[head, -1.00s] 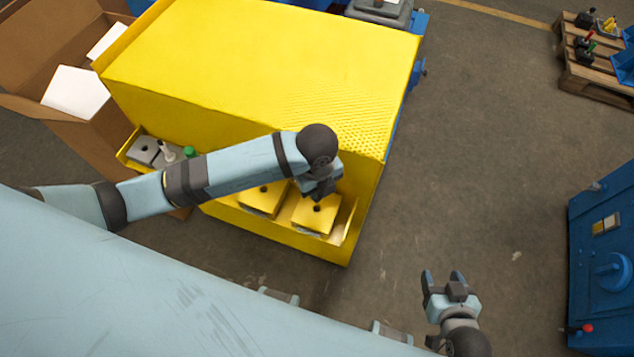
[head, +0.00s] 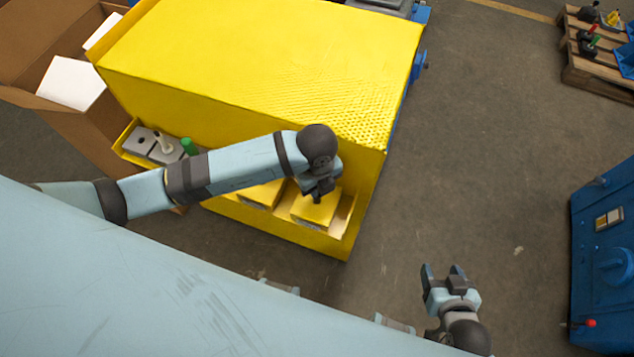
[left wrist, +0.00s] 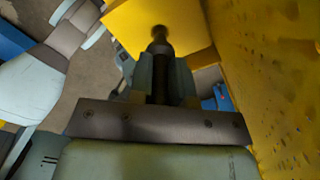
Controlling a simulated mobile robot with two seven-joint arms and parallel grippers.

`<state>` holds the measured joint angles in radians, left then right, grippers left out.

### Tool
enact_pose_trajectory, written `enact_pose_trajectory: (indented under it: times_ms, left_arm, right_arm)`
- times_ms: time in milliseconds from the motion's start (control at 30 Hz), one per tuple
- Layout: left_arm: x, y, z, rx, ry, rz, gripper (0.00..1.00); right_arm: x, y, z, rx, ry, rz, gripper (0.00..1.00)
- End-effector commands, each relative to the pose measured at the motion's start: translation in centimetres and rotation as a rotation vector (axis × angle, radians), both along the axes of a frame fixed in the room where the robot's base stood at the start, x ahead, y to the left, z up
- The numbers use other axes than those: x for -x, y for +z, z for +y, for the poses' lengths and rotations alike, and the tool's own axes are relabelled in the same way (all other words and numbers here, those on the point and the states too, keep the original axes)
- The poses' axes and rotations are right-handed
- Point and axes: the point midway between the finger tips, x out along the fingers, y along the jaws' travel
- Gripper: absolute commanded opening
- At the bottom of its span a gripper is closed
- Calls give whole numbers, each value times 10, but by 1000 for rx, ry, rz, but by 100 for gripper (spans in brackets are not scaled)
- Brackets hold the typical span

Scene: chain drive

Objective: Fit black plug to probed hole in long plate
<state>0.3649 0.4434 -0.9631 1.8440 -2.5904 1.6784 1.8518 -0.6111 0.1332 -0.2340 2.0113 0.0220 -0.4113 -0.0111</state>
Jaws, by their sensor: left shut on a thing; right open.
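My left gripper (head: 319,192) reaches over the right-hand yellow plate (head: 314,212) in the front tray of the yellow housing. In the left wrist view its fingers (left wrist: 160,80) are shut on the black plug (left wrist: 159,44), which points at a yellow plate face (left wrist: 190,24). The plug's end is at or very close to a dark spot on that face; I cannot tell whether it is inside a hole. A second yellow plate (head: 262,193) lies to the left, partly behind my left arm. I cannot tell which is the long plate. My right gripper (head: 443,270) is open and empty above the floor.
The yellow housing (head: 260,60) rises right behind the tray (head: 345,228). Grey blocks and a green-topped piece (head: 188,146) sit at the tray's left end. A cardboard box (head: 40,55) stands left, a blue machine (head: 605,250) right. The floor between is clear.

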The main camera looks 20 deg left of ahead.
Motion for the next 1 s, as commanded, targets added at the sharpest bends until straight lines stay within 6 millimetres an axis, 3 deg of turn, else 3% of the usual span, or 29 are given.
enact_pose_trajectory:
  times_ms: [1000]
  left_arm:
    - [0,0,0,0,0,0,0]
  right_arm:
    - [0,7,0,0,0,-1,59]
